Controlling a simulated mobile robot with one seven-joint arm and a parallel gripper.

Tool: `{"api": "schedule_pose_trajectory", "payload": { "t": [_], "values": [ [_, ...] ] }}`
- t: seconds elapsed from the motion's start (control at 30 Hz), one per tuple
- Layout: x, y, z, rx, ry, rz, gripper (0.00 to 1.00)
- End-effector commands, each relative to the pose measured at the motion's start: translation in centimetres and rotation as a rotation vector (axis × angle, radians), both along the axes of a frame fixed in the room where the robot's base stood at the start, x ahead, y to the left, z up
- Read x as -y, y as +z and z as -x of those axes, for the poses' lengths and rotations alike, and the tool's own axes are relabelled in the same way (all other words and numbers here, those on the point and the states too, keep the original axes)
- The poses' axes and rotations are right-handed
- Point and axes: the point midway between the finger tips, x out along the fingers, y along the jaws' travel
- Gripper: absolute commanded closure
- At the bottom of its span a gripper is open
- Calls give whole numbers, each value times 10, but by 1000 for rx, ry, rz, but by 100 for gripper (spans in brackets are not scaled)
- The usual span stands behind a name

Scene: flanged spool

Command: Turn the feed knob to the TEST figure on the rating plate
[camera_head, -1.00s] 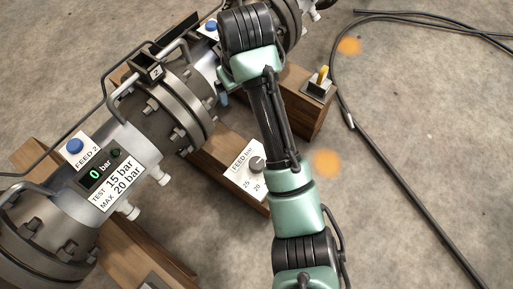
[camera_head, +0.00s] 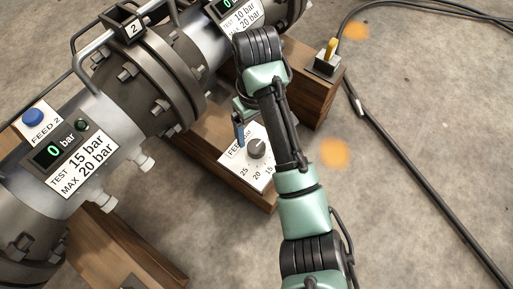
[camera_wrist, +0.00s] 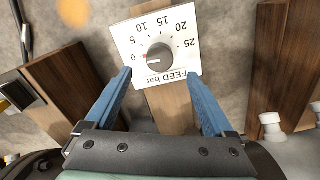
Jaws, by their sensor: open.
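The feed knob (camera_head: 256,148) is a grey round knob on a white dial plate (camera_head: 262,177) marked FEED bar, on a wooden beam. In the wrist view the knob (camera_wrist: 159,57) has its red mark toward 0 on a scale reaching 25. My gripper (camera_wrist: 159,76) is open, its blue fingers either side of the plate's lower part, apart from the knob. In the head view one blue finger shows; my arm hides the rest. One rating plate (camera_head: 83,167) reads TEST 15 bar, MAX 20 bar, by a 0 bar display and FEED 2 label. Another rating plate (camera_head: 243,14) reads TEST 10 bar, MAX 20 bar.
A flanged pipe (camera_head: 163,80) with a number 2 tag (camera_head: 133,28) runs along the left. A blue button (camera_head: 35,116) sits by FEED 2. A black hose lies on the clear concrete floor at right.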

Motion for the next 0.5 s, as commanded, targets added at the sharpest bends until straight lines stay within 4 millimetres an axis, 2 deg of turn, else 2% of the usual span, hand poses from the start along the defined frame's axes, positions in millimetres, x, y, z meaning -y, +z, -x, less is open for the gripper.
{"api": "schedule_pose_trajectory", "payload": {
  "t": [0.03, 0.3, 0.5],
  "values": [
    [0, -15, 0, 0, 0, 0, 12],
    [0, -54, 0, 0, 0, 0, 12],
    [0, -75, 0, 1, -1, -1, 12]
  ]
}}
